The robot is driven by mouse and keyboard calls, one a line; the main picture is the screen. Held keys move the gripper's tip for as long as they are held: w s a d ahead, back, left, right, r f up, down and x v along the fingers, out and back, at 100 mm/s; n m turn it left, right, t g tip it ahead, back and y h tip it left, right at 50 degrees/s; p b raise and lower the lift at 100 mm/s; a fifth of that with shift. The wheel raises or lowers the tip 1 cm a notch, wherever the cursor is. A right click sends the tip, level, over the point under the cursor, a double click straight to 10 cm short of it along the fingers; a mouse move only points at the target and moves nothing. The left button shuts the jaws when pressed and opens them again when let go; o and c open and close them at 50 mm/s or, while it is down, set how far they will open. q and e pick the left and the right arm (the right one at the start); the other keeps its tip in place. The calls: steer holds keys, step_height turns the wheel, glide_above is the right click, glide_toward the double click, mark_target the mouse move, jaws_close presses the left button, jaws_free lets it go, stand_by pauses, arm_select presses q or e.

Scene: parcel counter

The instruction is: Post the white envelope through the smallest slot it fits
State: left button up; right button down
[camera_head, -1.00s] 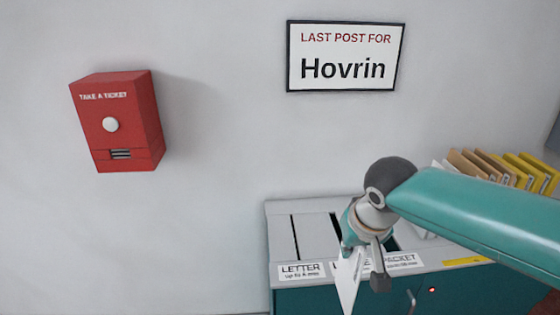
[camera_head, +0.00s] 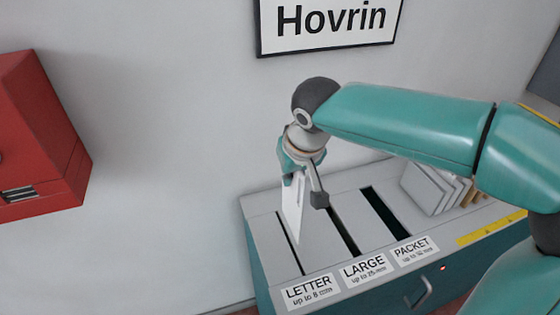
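My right gripper (camera_head: 305,190) holds the white envelope (camera_head: 293,212) upright, nearly edge-on, with one grey finger showing on its right. The envelope's lower end is over the narrow LETTER slot (camera_head: 289,243) on the counter top. I cannot tell whether its bottom edge is inside the slot. The LARGE slot (camera_head: 345,232) is wider and lies just right of the gripper. The PACKET slot (camera_head: 384,212) is the widest, further right. Labels read LETTER up to 8 mm (camera_head: 309,291), LARGE up to 25 mm (camera_head: 364,269) and PACKET (camera_head: 414,249). My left gripper is out of view.
White packets (camera_head: 428,188) stand on the counter at the right, partly behind my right arm. A yellow strip (camera_head: 490,229) marks the front edge. The red ticket box (camera_head: 35,140) hangs on the wall at the left. A Hovrin sign (camera_head: 328,22) hangs above.

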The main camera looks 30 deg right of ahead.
steer(key=b, duration=0.7)
glide_above(288, 220)
steer(key=shift+f, duration=4.6)
steer(key=shift+f+b, duration=2.85)
steer(key=shift+f, duration=0.05)
